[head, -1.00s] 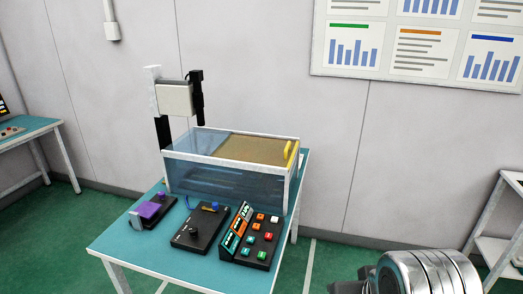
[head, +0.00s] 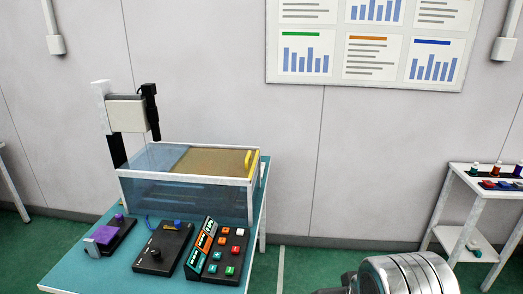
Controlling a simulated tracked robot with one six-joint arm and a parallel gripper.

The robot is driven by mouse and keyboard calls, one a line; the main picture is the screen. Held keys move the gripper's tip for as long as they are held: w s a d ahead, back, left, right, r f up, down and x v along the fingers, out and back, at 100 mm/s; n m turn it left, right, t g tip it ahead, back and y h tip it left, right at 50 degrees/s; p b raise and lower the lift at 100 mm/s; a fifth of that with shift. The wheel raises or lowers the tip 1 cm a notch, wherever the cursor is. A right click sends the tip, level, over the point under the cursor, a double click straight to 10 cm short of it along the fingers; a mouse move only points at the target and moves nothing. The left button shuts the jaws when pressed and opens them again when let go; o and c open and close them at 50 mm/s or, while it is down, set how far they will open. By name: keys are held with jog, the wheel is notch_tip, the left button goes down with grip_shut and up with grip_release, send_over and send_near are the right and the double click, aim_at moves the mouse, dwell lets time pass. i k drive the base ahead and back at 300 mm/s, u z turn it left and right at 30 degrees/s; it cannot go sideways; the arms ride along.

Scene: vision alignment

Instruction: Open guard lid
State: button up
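The guard lid (head: 207,160) is the tan and bluish top panel of a clear box guard (head: 180,196) with white edges. It lies flat across the box top and looks closed. A yellow handle (head: 248,160) stands at its right end. The box stands on a teal table (head: 72,262). Part of my arm shows at the bottom right, apart from the box. My gripper's fingers are not in view.
On the table front are a purple-topped device (head: 107,236), a black joystick box (head: 163,249) and a button panel (head: 216,252). A camera post (head: 127,113) rises behind the box. A white side table (head: 484,185) with small items stands right. Green floor lies between the tables.

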aim_at(215, 158)
jog(key=z, duration=1.4)
jog(key=i, duration=2.8)
jog(key=u, duration=0.9)
